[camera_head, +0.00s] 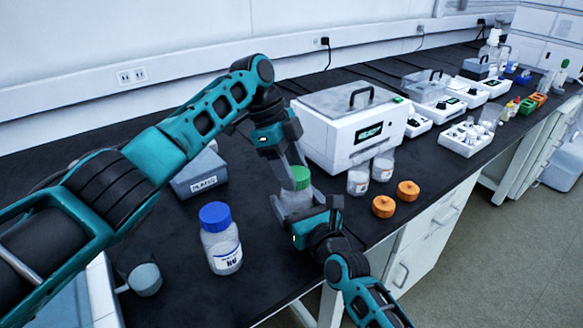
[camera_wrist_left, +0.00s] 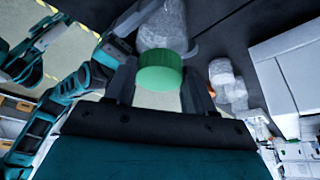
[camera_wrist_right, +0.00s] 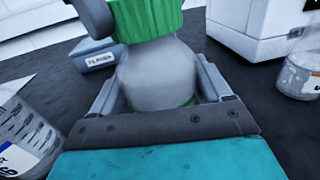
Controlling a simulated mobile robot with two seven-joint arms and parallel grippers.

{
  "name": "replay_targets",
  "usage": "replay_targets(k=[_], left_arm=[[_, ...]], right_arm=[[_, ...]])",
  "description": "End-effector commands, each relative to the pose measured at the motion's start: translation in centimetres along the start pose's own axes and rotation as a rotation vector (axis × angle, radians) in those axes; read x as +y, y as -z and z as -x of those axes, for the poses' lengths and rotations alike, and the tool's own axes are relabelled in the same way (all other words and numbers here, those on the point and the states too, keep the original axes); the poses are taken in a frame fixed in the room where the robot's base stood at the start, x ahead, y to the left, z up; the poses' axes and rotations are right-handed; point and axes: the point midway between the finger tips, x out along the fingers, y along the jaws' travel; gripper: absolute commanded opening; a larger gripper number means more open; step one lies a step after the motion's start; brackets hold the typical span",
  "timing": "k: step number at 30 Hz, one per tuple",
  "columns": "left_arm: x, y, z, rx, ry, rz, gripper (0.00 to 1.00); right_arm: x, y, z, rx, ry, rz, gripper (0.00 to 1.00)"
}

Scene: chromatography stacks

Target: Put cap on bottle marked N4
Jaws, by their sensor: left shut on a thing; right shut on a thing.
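A clear bottle (camera_wrist_right: 160,75) stands upright between the fingers of my right gripper (camera_wrist_right: 165,95), which is shut on its body. A ribbed green cap (camera_head: 300,177) is at the bottle's mouth. My left gripper (camera_head: 290,163) reaches down from above and is shut on the cap; the left wrist view shows the cap (camera_wrist_left: 160,72) between its fingers, with the bottle (camera_wrist_left: 163,25) beyond. The cap meets the bottle top, but I cannot tell whether it is fully seated. No label on the held bottle can be read.
A blue-capped bottle (camera_head: 221,245) stands at the front left. Two uncapped bottles, one of them here (camera_head: 358,181), and two orange caps (camera_head: 384,206) (camera_head: 408,191) are to the right. A white instrument (camera_head: 325,135) stands behind. A grey box (camera_head: 200,178) is at left.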

Motion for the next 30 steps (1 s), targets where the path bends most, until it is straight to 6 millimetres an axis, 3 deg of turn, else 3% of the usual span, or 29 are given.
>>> replay_targets(k=[11, 12, 19, 30], left_arm=[[-0.01, 0.08, 0.07, 0.003, -0.012, -0.037, 0.25], [0.0, 0.08, 0.06, 0.003, -0.012, -0.036, 0.57], [0.0, 0.06, 0.04, 0.002, -0.012, -0.035, 0.79], [-0.02, 0.34, 0.75, 0.002, -0.011, -0.035, 0.79]], right_arm=[[0.03, 0.12, 0.04, 0.003, -0.001, -0.002, 0.0], [0.03, 0.12, 0.04, 0.003, -0.001, -0.002, 0.0], [0.03, 0.12, 0.03, 0.003, -0.001, -0.002, 0.0], [0.03, 0.11, 0.03, 0.003, -0.001, -0.002, 0.0]])
